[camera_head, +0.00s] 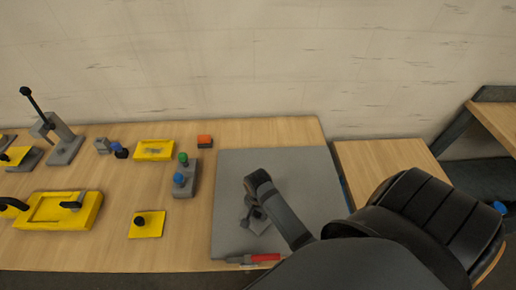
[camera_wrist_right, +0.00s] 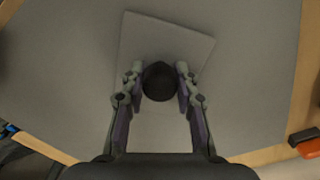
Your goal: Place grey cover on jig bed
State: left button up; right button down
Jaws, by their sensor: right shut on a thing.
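The grey cover is a flat grey plate (camera_wrist_right: 165,35) with a round black knob (camera_wrist_right: 159,81) in the right wrist view. In the head view the cover (camera_head: 258,226) shows partly below my right gripper (camera_head: 252,212), over the grey mat. My right gripper's two fingers (camera_wrist_right: 159,88) are closed on the knob from both sides. I cannot tell whether the plate touches the mat. A yellow block with a rectangular recess (camera_head: 36,226), perhaps the jig bed, lies at the front left with dark clamp levers. My left gripper is not in view.
The grey mat (camera_head: 285,165) covers the table's right end; a red-handled tool (camera_head: 264,257) lies at its front edge. A yellow plate with a black knob (camera_head: 147,225), a button box (camera_head: 184,180) and a lever press (camera_head: 62,142) stand left. Bare wood lies between them.

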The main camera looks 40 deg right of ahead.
jog(key=c, duration=1.2)
grip_release()
jog(key=shift+f, duration=0.15)
jog(key=shift+o, duration=1)
jog(key=shift+d, duration=0.1)
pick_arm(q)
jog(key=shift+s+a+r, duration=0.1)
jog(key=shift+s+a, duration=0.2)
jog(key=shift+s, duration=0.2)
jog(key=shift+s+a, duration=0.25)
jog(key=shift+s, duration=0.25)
pick_arm(e)
notch_tip(320, 180, up, 12)
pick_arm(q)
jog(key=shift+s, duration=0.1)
